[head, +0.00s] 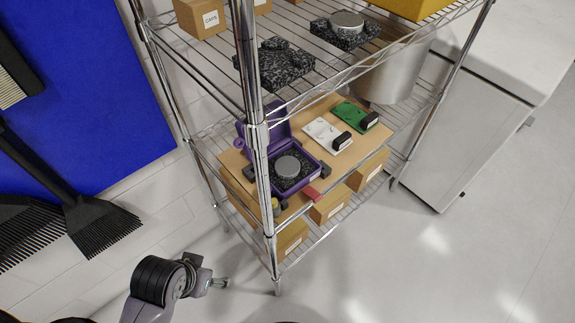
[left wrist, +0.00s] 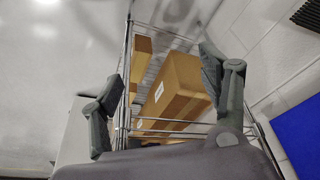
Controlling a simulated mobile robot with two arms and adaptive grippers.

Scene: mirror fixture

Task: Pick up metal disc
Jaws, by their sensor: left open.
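A grey metal disc (head: 287,166) sits in the dark foam of an open purple case (head: 318,172) on the middle shelf. A second round metal disc (head: 346,19) sits on a dark speckled block (head: 345,38) on the top shelf. My left gripper (head: 219,283) is low, in front of and left of the rack, well apart from both discs. In the left wrist view the left gripper (left wrist: 160,68) has its fingers spread wide with nothing between them. No disc shows in that view. My right gripper is not in view.
The wire rack's front post (head: 250,90) stands partly in front of the purple case. A white plate (head: 327,134) and a green plate (head: 354,116) lie right of the case. Cardboard boxes (head: 292,238) fill the lower shelf; a box (left wrist: 178,90) faces the left wrist camera.

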